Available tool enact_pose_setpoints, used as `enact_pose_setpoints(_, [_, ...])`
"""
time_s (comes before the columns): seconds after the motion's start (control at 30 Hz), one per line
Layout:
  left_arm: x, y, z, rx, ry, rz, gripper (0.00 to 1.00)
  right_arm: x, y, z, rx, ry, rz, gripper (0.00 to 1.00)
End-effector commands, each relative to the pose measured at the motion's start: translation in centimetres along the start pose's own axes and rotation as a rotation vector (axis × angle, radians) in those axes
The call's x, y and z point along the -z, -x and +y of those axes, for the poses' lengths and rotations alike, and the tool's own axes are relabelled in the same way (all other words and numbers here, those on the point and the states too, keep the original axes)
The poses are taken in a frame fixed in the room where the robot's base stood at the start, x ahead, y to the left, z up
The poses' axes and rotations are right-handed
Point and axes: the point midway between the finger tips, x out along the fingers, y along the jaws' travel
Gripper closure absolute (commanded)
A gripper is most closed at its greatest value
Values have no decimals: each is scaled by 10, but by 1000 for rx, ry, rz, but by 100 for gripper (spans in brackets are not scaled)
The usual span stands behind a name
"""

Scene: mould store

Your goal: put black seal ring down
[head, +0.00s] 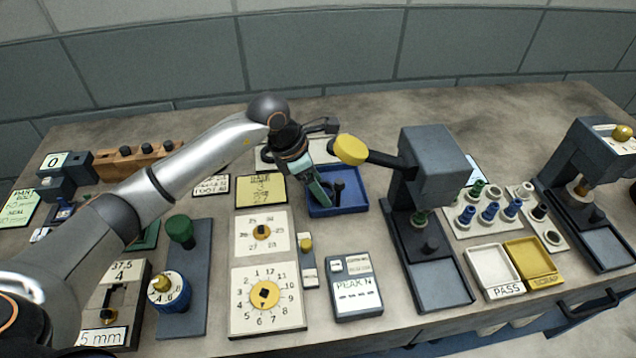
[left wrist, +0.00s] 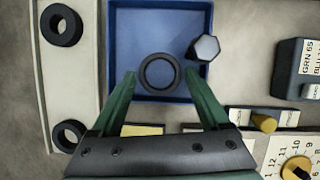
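A black seal ring (left wrist: 160,73) lies flat over the floor of the blue tray (left wrist: 124,25), near the tray's front wall in the left wrist view. My left gripper (left wrist: 160,74) has its green fingers spread, one on each side of the ring, with a gap on both sides. In the head view my left gripper (head: 322,194) reaches down into the blue tray (head: 350,208); the ring is hidden there. My right gripper is in neither view.
A dark hexagonal-topped post (left wrist: 205,48) stands beside the right finger. A pale plate (left wrist: 75,90) with two black rings lies left of the tray. A yellow-knobbed lever (head: 350,150) of the press (head: 432,165) is close right of my gripper.

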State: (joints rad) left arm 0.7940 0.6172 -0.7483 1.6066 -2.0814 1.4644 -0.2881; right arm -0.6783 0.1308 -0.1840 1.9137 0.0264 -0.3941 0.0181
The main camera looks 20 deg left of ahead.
Motion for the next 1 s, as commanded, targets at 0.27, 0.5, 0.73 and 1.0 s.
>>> enact_pose_setpoints(0.27, [0,0,0,0,0,0,4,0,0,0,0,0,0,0])
enact_pose_setpoints(0.5, [-2,7,1,-1,0,-1,4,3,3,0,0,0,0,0])
enact_pose_setpoints(0.73, [-2,52,2,-6,-1,-3,4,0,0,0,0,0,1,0])
enact_pose_setpoints(1.0, [-1,104,1,-3,1,-1,4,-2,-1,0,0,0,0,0])
